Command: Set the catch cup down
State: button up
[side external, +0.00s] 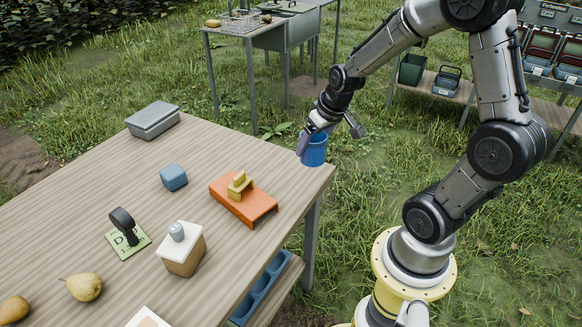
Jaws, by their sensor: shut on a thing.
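The catch cup is a blue cup (314,151) in the side external view, at the far right corner of the wooden table (105,195). My gripper (306,145) is shut on the cup at its left side. The gripper fingers hide part of the cup's rim. The cup appears upright. I cannot tell whether its base touches the table or hangs just above or beyond the corner.
The tabletop behind the orange stand is clear.

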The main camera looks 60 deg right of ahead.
jog(key=shift+s+r, duration=0.3)
jog(key=shift+s, duration=0.6)
jog(key=shift+d+r, duration=0.1)
jog(key=shift+d, duration=0.1)
jog(key=w+d+f, duration=0.2)
jog(key=w+f, duration=0.1)
jog(key=w, duration=0.1)
jog(key=w+d+f, duration=0.2)
jog(key=w+f, duration=0.1)
jog(key=w, duration=0.1)
jog(key=w+d+f, duration=0.2)
jog(key=w+f, duration=0.1)
jog(key=w, duration=0.1)
jog(key=shift+d+f, duration=0.2)
jog(key=shift+f, duration=0.05)
jog(key=shift+w+f, duration=0.15)
jog(key=shift+f, duration=1.45)
jog(key=shift+f, duration=0.15)
jog(key=o, duration=1.1)
